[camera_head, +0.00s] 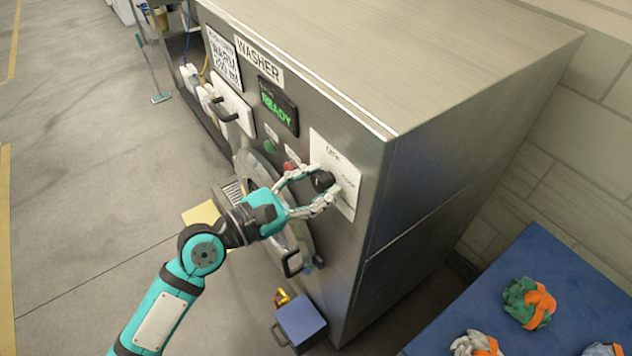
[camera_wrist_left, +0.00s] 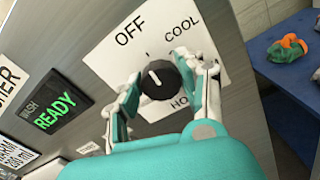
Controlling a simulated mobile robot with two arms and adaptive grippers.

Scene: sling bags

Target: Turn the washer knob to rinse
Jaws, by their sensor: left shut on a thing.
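The washer knob (camera_head: 323,181) is a dark round knob on a white dial plate (camera_head: 330,153) on the washer's front panel. In the left wrist view the knob (camera_wrist_left: 160,80) has a white pointer line aimed up and left, roughly toward the word OFF. The plate there (camera_wrist_left: 142,52) also reads COOL and a partly hidden word starting HO; no word "rinse" is readable. My left gripper (camera_head: 321,183) is shut on the knob, one finger on each side. My right gripper is not in view.
The metal washer (camera_head: 400,60) has a green READY display (camera_head: 278,106) and green and red buttons left of the dial. A round door sits below. A blue table (camera_head: 560,290) with crumpled green, orange and grey items stands at lower right. A blue box (camera_head: 299,318) is on the floor.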

